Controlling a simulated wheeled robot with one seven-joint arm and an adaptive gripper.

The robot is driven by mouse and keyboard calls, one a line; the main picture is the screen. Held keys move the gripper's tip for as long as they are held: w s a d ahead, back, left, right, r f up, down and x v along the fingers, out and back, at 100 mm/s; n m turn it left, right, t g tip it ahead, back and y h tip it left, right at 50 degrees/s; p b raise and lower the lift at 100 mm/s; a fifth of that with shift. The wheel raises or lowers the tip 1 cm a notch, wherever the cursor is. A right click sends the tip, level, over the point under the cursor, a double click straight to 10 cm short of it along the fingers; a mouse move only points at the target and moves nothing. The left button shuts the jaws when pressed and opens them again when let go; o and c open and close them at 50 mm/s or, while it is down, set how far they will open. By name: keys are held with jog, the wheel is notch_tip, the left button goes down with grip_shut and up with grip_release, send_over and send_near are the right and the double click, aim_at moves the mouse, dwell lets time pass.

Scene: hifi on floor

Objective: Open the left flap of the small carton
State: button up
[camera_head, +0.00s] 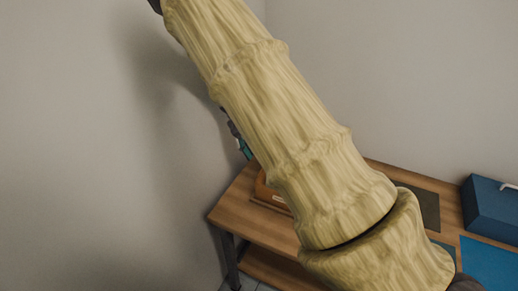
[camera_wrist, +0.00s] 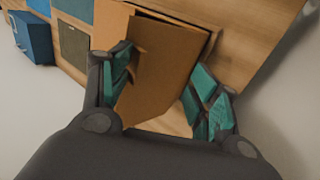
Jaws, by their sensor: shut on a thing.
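The small carton (camera_wrist: 160,85) is a brown box that fills the upper middle of the wrist view. A broad brown panel lies between the fingers, and a dark gap shows along its upper edge (camera_wrist: 165,17). My gripper (camera_wrist: 161,64) has teal-padded fingers, one on each side of the panel, set well apart and shut on the carton. Which flap lies between them I cannot tell. In the head view a small part of the carton (camera_head: 266,190) shows on the table, mostly hidden behind my arm. A bit of my gripper (camera_head: 243,147) shows above it.
The wooden table (camera_head: 235,205) stands against the wall, with a lower shelf. A blue box (camera_head: 492,207), a dark olive mat (camera_head: 425,208) and a blue mat (camera_head: 488,262) lie to the right. Bare wood shows beside the carton in the wrist view. The left wall (camera_head: 80,120) is close.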

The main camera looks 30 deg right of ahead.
jog(key=shift+s+a, duration=0.1)
jog(key=shift+a, duration=0.05)
jog(key=shift+c, duration=1.1)
jog(key=shift+c, duration=0.2)
jog(key=shift+r, duration=0.1)
jog(key=shift+r, duration=0.2)
jog(key=shift+c, duration=0.3)
notch_tip(320, 180, up, 10)
jog(key=shift+d, duration=0.2)
